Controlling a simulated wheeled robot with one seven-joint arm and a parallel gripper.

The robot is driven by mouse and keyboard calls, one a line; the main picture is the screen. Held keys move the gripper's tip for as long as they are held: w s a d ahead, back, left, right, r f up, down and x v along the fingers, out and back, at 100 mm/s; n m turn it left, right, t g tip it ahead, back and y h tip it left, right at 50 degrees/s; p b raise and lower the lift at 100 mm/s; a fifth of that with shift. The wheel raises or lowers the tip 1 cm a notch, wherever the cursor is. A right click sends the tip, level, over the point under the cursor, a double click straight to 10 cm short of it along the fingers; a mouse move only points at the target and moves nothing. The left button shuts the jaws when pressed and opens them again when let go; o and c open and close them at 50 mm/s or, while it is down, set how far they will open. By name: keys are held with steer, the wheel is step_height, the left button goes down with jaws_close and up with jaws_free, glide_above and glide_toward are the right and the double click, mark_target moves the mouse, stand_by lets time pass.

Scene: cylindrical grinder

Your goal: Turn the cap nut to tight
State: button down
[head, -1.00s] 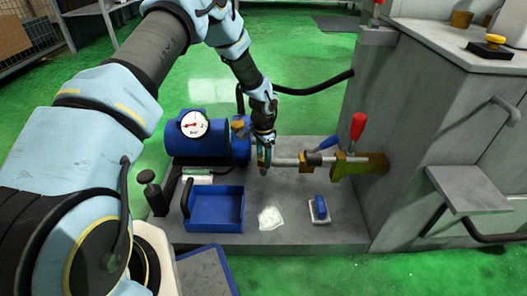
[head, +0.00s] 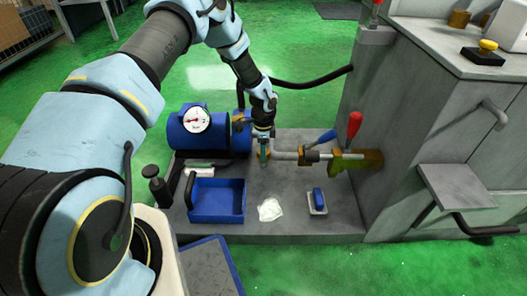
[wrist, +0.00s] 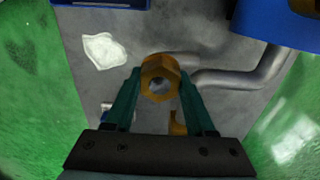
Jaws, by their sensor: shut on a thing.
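The cap nut (wrist: 160,66) is a brass hexagonal piece with a round grey centre, in the middle of the wrist view. My gripper (wrist: 160,80) has its two teal fingers shut on opposite sides of it. In the head view my gripper (head: 264,155) points down at the left end of a grey pipe (head: 286,156), beside the blue motor-pump unit. The nut is mostly hidden by the fingers there. I cannot tell how tight it is.
A blue pump (head: 196,140) with a dial gauge stands left of my gripper.

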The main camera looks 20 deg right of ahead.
steer(key=shift+d, duration=0.1)
steer(key=shift+c, duration=1.2)
jaws_free()
steer(key=shift+r, duration=0.1)
step_height(320, 180, up, 11)
steer(key=p, duration=0.2)
steer(key=shift+f+p, duration=0.2)
steer(key=shift+p, duration=0.2)
